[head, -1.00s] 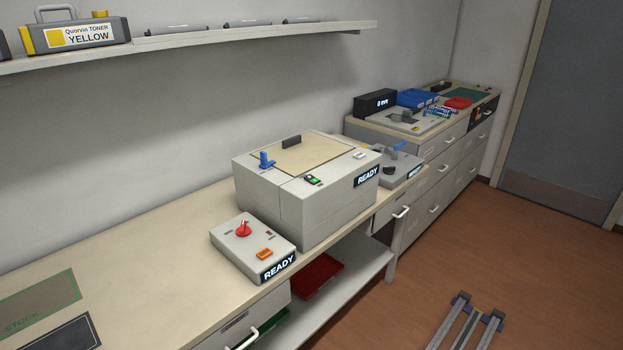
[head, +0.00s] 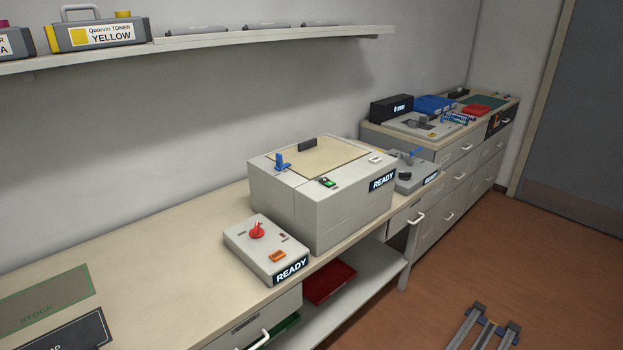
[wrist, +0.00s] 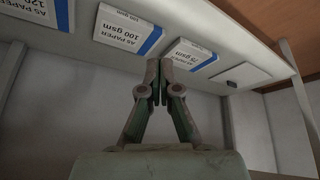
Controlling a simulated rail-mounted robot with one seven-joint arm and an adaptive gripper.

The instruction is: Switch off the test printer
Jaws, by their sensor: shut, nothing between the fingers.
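A large light-grey machine (head: 325,215) with a beige lid stands on the bench in the head view; it looks like the printer, though no name label is readable. Its front display (head: 382,180) reads READY. A small switch lit green (head: 327,183) is on its top near the front edge. A blue lever (head: 281,162) stands at its top left and a white button (head: 375,159) at its top right. My gripper (wrist: 158,80) shows only in the wrist view, shut and empty, away from the machine.
A smaller grey box (head: 258,243) with a red knob, orange switch and READY display stands left of the machine. Another unit (head: 408,172) stands behind it on the right. In the wrist view, paper packs (wrist: 130,33) lie beyond my gripper.

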